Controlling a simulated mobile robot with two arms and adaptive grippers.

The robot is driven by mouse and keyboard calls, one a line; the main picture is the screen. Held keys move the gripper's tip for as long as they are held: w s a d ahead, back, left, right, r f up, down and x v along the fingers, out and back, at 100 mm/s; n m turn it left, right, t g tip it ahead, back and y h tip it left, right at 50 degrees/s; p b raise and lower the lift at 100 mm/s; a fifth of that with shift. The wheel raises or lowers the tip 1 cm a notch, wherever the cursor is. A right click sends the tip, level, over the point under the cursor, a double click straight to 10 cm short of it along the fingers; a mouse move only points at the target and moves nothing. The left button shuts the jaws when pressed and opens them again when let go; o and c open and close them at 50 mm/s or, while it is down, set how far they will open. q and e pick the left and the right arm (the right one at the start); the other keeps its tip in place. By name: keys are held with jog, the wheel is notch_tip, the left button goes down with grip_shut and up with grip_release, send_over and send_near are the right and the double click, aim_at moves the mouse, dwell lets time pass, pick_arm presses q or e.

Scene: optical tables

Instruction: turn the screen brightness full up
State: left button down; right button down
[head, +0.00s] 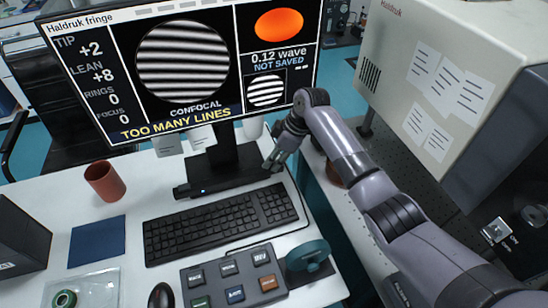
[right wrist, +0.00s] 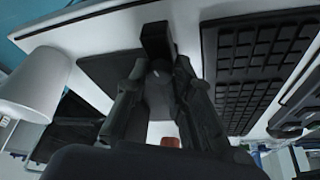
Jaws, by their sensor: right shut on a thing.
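The screen (head: 185,65) is lit and shows fringe pictures, numbers and the yellow words "TOO MANY LINES". Its black stand base (head: 222,176) rests on the white table, with a small blue light at its front left. My right gripper (head: 272,164) is low at the right end of this base. In the right wrist view the right gripper (right wrist: 162,98) has its fingers closed around a small dark knob (right wrist: 158,75) with a pale mark. The fingers hide the knob in the head view, so its turn cannot be told there. My left gripper is not in view.
A black keyboard (head: 220,220) lies just in front of the base. A button panel (head: 235,282), a teal round object (head: 308,254) and a mouse (head: 161,296) are nearer. A red-brown cup (head: 105,181) stands left. A large beige cabinet (head: 440,70) stands right.

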jog(key=shift+r+m+p, duration=0.2)
jog(key=shift+m+p, duration=0.1)
jog(key=shift+p, duration=0.35)
jog(key=m+p, duration=0.2)
jog(key=p, duration=0.1)
jog(key=m+t+p, duration=0.1)
jog(key=m+p, duration=0.1)
jog(key=p, duration=0.1)
jog(key=m+t+h+p, duration=0.1)
jog(key=m+p, duration=0.1)
jog(key=p, duration=0.1)
jog(key=shift+s+a+r, duration=0.15)
jog(key=shift+s, duration=0.1)
jog(key=shift+a+m+t+h+p, duration=0.1)
jog(key=shift+m+t+h+p, duration=0.2)
jog(key=shift+m+t+p, duration=0.55)
jog(key=shift+f+m+h+p, duration=0.2)
jog(key=shift+m+p, duration=0.15)
jog(key=shift+m, duration=0.3)
jog(key=shift+f+m+h+p, duration=0.1)
jog(key=shift+m+h+p, duration=0.1)
jog(key=shift+m+p, duration=0.3)
jog(key=c, duration=1.4)
grip_release()
